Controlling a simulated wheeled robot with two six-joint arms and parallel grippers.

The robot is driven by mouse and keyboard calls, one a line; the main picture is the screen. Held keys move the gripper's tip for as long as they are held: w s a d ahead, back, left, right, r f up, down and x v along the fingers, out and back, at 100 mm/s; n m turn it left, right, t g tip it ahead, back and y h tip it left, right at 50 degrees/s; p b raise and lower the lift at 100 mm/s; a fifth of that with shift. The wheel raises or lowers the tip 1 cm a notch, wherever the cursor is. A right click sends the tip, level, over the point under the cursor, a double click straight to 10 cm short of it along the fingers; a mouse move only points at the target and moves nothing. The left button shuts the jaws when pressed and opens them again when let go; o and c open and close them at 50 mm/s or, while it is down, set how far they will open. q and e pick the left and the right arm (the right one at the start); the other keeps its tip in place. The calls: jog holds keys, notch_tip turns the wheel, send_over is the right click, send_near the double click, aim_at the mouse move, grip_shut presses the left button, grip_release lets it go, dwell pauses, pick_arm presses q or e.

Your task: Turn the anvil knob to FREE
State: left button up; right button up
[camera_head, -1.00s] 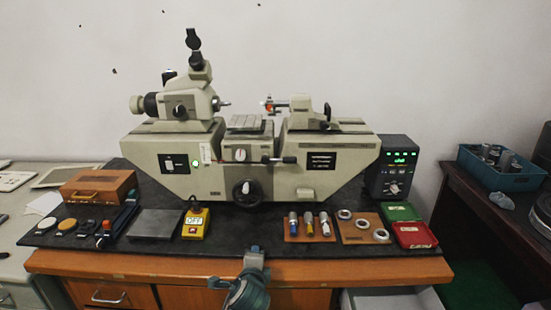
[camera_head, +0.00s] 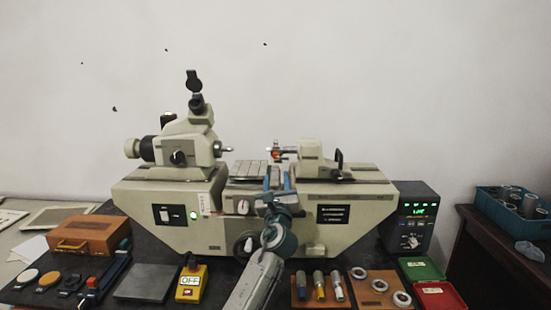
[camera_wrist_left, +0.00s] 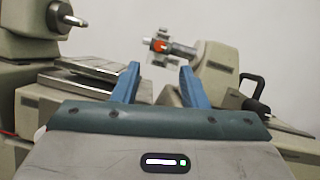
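The beige measuring machine (camera_head: 170,236) stands on the bench. On its right side the anvil (camera_head: 284,149) points left and carries a small red-orange part (camera_head: 276,154), which also shows in the left wrist view (camera_wrist_left: 159,46). I cannot tell whether this part is the knob, and no FREE mark is readable. My left gripper (camera_head: 277,172) is in front of the machine's middle, below the anvil in the picture. In the left wrist view its two blue fingers (camera_wrist_left: 159,67) are apart, with nothing between them. My right gripper is not in view.
A black lever (camera_head: 339,158) stands right of the anvil block. The small stage (camera_head: 250,168) is left of my gripper. A yellow switch box (camera_head: 191,283), gauge pins (camera_head: 319,286) and rings (camera_head: 380,285) lie in front. A display box (camera_head: 408,226) stands at right.

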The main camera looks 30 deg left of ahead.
aim_at(275, 157)
pick_arm(q)
jog(key=p+x, duration=0.1)
jog(key=x, duration=0.8)
jog(key=shift+w+a+p, duration=0.2)
jog(key=shift+w+p, duration=0.05)
jog(key=shift+p, duration=0.05)
grip_shut()
